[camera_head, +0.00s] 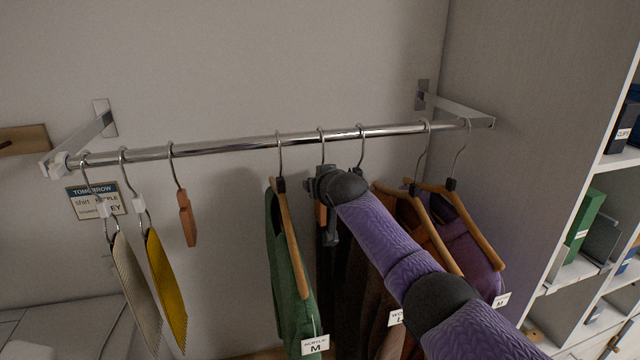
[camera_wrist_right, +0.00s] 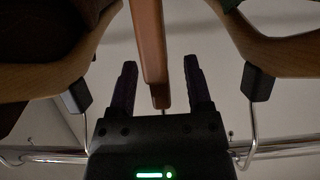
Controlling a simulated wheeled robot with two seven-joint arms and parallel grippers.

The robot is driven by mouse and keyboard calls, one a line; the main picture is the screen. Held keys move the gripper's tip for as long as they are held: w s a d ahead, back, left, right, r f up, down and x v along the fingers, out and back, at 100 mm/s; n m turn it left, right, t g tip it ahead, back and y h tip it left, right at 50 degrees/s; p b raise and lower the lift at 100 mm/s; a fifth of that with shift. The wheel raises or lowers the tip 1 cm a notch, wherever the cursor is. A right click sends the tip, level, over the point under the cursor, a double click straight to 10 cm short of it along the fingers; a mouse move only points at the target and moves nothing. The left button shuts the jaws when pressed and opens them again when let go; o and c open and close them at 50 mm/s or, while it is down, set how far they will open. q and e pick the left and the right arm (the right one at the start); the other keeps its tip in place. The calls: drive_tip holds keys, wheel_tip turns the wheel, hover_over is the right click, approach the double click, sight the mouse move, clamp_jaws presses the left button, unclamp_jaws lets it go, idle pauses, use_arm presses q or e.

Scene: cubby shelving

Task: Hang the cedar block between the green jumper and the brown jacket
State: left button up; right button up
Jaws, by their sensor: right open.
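A cedar block (camera_head: 320,213) hangs by its hook from the rail (camera_head: 300,138), between the green jumper (camera_head: 287,270) on the left and the brown jacket (camera_head: 378,300) on the right. My right gripper (camera_head: 322,188) is at the block's upper part, just below the rail, and partly hides it. In the wrist view the right gripper (camera_wrist_right: 160,88) is open, with one finger on each side of the cedar block (camera_wrist_right: 148,45) and gaps showing beside it. My right arm covers part of the brown jacket. My left gripper is not in view.
A purple garment (camera_head: 480,250) hangs at the right. Wooden hangers (camera_wrist_right: 280,55) flank the gripper closely. Cubby shelves (camera_head: 570,270) stand at the right.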

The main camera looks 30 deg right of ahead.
drive_tip(key=shift+s, duration=0.1)
drive_tip(key=shift+s+a+r, duration=0.1)
drive_tip(key=shift+s+r, duration=0.05)
drive_tip(key=shift+s, duration=0.15)
drive_tip(key=v, duration=0.9)
drive_tip(key=shift+b, duration=0.35)
